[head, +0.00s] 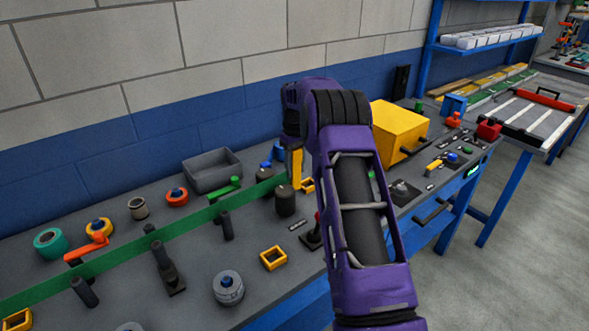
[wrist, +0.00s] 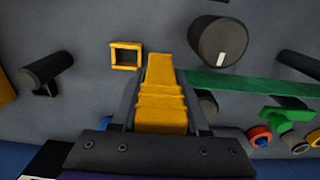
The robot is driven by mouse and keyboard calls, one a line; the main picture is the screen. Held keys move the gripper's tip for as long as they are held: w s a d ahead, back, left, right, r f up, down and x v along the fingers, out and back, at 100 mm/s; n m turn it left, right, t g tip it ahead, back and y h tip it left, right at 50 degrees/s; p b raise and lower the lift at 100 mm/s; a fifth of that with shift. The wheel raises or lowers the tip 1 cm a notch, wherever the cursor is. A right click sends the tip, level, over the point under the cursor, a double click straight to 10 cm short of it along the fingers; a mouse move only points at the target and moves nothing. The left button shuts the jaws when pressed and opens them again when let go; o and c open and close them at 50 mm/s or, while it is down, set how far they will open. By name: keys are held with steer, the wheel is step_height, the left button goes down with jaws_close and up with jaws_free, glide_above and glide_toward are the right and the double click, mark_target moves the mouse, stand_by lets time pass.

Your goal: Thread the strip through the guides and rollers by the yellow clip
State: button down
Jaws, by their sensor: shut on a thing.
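The yellow clip (wrist: 160,95) is held between the fingers of my gripper (wrist: 159,82), which is shut on it; it also shows in the head view (head: 295,168). The green strip (head: 145,240) runs from the lower left across the bench up to the clip. In the wrist view the strip (wrist: 250,85) leads off to the right from beside the clip. A small yellow square guide (wrist: 126,56) lies left of the clip tip, apart from it. Dark rollers (head: 226,226) stand along the strip; one wide dark roller (head: 285,201) is close to my gripper. My arm hides part of the bench.
A grey tray (head: 212,172) and red, orange and teal rings lie behind the strip. An orange lever (head: 88,247) is at the strip's left part. Another yellow square guide (head: 273,258) lies in front. A yellow box (head: 398,131) stands to the right of my arm.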

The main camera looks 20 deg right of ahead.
steer(key=shift+w+d, duration=0.1)
steer(key=w+d, duration=0.2)
steer(key=d, duration=0.4)
steer(key=shift+w, duration=0.25)
stand_by(0.5)
steer(key=shift+s+a, duration=0.15)
steer(key=shift+a, duration=0.2)
steer(key=shift+f, duration=0.15)
stand_by(0.5)
steer(key=shift+f, duration=0.5)
steer(key=shift+r, duration=0.15)
steer(key=shift+r, duration=0.35)
steer(key=shift+f, duration=0.25)
stand_by(0.7)
steer(key=shift+f, duration=1.1)
